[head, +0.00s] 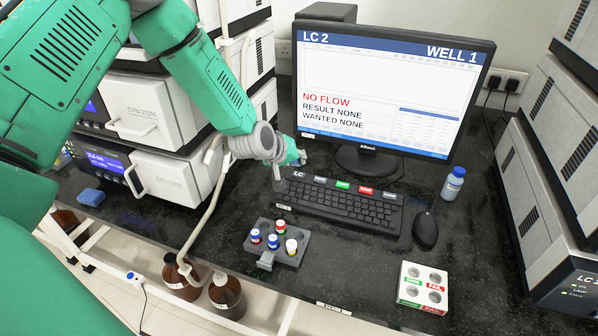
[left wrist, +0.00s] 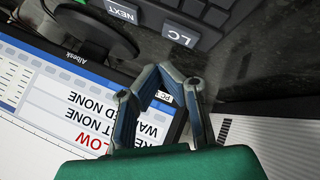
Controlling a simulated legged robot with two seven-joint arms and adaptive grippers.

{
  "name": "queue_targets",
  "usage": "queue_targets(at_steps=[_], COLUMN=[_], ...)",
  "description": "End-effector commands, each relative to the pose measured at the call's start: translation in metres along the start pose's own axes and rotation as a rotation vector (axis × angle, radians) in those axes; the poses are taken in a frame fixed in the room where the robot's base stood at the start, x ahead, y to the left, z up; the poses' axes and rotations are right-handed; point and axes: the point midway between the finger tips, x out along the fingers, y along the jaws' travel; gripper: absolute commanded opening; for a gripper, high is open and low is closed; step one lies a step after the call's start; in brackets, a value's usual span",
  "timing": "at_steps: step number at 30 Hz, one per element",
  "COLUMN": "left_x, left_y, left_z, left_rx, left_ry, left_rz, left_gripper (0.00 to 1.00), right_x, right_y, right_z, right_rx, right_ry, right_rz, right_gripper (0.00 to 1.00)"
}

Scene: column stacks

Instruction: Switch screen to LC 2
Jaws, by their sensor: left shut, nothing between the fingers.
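The monitor (head: 385,80) stands at the back and its screen reads "LC 2" at top left, "WELL 1" at top right, then "NO FLOW", "RESULT NONE" and "WANTED NONE". The keyboard (head: 340,208) lies in front of it, with a dark LC key (head: 298,175) at its upper left end. My left gripper (head: 278,186) is shut and empty, just left of the LC key in the head view. In the left wrist view the closed fingertips (left wrist: 153,72) show apart from the LC key (left wrist: 180,36); contact is not visible. My right gripper is out of view.
A grey rack (head: 290,254) with several capped vials stands in front of the keyboard. A mouse (head: 425,230), a blue-capped bottle (head: 453,184) and a white sorting block (head: 423,286) are to the right. Instrument stacks (head: 160,180) flank both sides. Brown bottles (head: 226,296) stand below the front edge.

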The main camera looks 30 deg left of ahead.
Motion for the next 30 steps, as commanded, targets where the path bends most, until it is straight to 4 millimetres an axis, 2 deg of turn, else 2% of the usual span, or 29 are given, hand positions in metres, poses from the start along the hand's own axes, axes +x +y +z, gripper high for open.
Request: queue_targets(at_steps=[1, 10, 30], left_x=[-0.007, -0.025, -0.025], left_y=[0.005, 0.018, 0.018], left_z=[-0.005, -0.018, -0.018], left_rx=[0.0, -0.001, 0.0], left_ry=[0.0, -0.001, 0.0], left_rz=[0.0, -0.001, 0.0], left_gripper=[0.0, 0.0, 0.0], right_x=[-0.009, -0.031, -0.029], right_y=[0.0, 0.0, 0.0], right_z=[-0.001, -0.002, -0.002], right_rx=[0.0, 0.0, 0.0], right_ry=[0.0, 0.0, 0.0], right_rz=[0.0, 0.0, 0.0], right_gripper=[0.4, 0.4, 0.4])
